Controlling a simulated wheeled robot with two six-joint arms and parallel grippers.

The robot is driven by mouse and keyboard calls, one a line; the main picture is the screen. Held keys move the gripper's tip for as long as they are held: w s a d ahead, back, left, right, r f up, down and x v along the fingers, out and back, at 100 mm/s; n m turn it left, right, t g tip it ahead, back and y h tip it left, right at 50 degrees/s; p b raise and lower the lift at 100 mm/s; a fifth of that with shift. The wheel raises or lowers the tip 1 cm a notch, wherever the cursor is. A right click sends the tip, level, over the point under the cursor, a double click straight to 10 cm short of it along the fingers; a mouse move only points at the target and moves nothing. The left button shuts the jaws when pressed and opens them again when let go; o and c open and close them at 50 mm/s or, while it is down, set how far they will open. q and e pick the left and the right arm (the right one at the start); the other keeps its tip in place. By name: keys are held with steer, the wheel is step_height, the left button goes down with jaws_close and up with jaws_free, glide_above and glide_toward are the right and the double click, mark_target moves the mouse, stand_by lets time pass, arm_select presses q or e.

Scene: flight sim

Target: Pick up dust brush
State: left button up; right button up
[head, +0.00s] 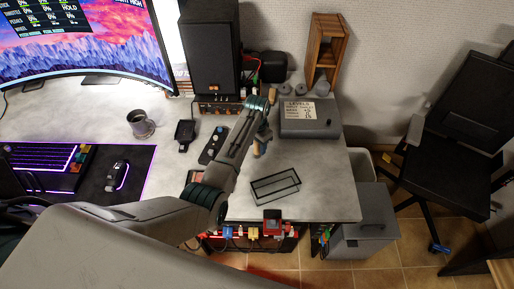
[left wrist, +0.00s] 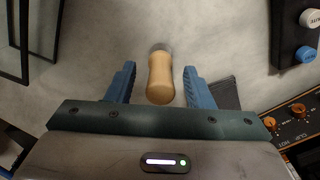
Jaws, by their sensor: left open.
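The dust brush (head: 259,148) has a tan wooden handle and stands on the grey desk near the middle of the head view. In the left wrist view its handle (left wrist: 160,82) with a grey end lies between my finger pads, with a gap on each side. Its bristles cannot be made out. My left gripper (head: 262,134) points down over the brush; its two blue fingers (left wrist: 159,68) are open and straddle the handle in the wrist view. Whether the fingers are level with the handle cannot be told. My right gripper is not in view.
A knob box (head: 213,145) and a black device (head: 185,133) lie left. A grey box (head: 308,120) with a label stands behind right, a speaker (head: 210,50) behind left. Clear desk lies between panel and box.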

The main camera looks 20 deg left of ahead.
arm_select(q)
jaws_close()
